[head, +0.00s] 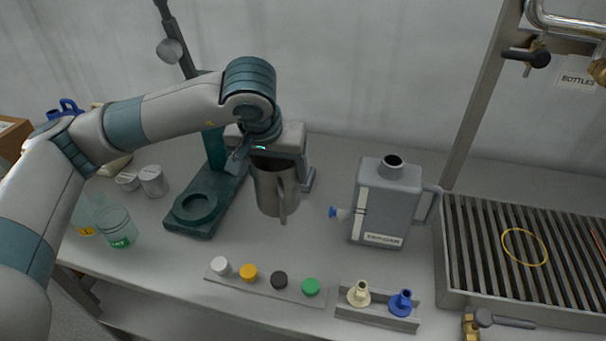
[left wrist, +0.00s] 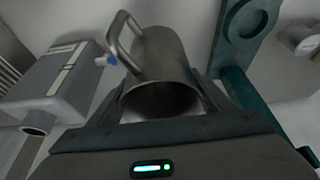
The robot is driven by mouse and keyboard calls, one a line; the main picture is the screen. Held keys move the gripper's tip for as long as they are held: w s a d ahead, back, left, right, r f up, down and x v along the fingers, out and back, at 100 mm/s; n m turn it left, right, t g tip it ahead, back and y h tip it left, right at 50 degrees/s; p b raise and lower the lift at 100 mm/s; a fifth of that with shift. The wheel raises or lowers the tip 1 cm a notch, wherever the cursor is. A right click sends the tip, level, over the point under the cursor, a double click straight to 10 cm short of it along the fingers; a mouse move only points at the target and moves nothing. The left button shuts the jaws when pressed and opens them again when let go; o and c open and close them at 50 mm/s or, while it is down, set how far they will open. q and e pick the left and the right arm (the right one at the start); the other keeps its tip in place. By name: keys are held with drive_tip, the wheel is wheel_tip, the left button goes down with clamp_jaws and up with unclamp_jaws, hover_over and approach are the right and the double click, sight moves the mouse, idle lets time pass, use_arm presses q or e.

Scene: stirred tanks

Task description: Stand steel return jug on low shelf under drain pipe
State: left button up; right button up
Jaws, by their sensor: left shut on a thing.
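The steel jug (head: 272,190) hangs in the air above the bench, upright, its handle toward the front. My left gripper (head: 259,152) is shut on the jug near its rim. In the left wrist view the jug (left wrist: 160,65) sits between the two fingers of my left gripper (left wrist: 162,105), its open mouth facing the camera and its handle at upper left. The low shelf (head: 150,318) shows partly below the bench's front edge. A chrome pipe (head: 565,22) with a tap is at upper right; I cannot tell whether it is the drain pipe. My right gripper is not in view.
A grey jerrycan (head: 385,205) stands right of the jug, and a dark green stand (head: 205,205) left of it. A strip of caps (head: 265,283) and a funnel holder (head: 377,317) lie in front. A slatted tray (head: 450,297) fills the right. Bottles (head: 113,225) stand at left.

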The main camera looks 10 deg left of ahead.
sight(256, 190)
use_arm(q)
drive_tip(key=a+f, duration=0.1)
drive_tip(key=s+a+f, duration=0.1)
drive_tip(key=f, duration=0.1)
drive_tip(key=s+a+f, duration=0.1)
drive_tip(key=f, duration=0.1)
drive_tip(key=shift+s+a+f, duration=0.15)
drive_tip(key=shift+s+a, duration=0.1)
drive_tip(key=shift+a, duration=0.15)
drive_tip(key=shift+d, duration=0.1)
